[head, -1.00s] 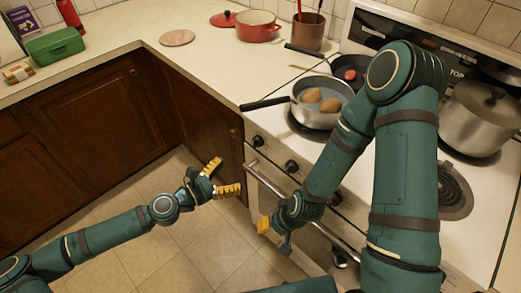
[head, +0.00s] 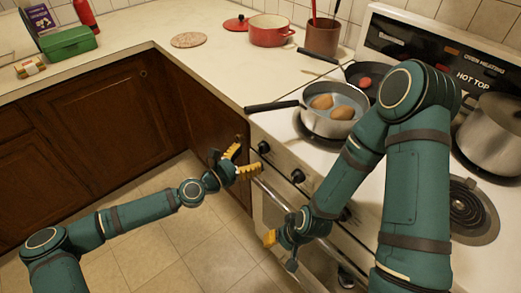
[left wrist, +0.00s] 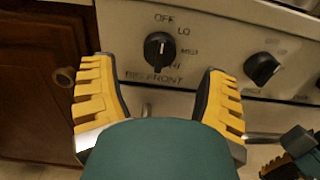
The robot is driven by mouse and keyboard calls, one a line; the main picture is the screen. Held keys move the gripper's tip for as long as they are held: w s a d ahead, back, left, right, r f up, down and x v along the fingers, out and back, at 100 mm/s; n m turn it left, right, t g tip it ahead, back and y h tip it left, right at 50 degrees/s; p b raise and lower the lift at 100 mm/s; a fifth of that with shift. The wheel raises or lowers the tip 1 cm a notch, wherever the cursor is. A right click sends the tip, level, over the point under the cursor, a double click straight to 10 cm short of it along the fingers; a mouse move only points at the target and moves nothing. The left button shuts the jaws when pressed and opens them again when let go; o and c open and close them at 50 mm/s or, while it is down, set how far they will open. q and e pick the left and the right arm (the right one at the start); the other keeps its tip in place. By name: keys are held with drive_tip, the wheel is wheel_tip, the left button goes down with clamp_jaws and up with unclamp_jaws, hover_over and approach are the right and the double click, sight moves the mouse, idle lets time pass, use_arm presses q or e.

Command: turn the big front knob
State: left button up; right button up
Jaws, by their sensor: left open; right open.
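The big front knob (left wrist: 158,50) is a black dial with "BIG FRONT" printed below it and "OFF", "LO" and "MED" around it. In the left wrist view it sits between my open left fingertips (left wrist: 158,68), with no contact visible. In the head view this knob (head: 263,147) is the leftmost on the stove's front panel, just beyond my left gripper (head: 248,159). Its grip stands roughly upright. My right gripper (head: 279,252) is open and empty, lower down in front of the oven door.
A second knob (left wrist: 262,68) is to the right. The oven handle (head: 275,208) runs below the panel. A pan with brown food (head: 334,107) stands on the stove, its handle extending left over the counter. A wooden cabinet (head: 200,115) adjoins the stove on the left.

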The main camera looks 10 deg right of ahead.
sight(260, 154)
use_arm(q)
drive_tip(key=shift+x, duration=2.5)
drive_tip(key=c, duration=1.3)
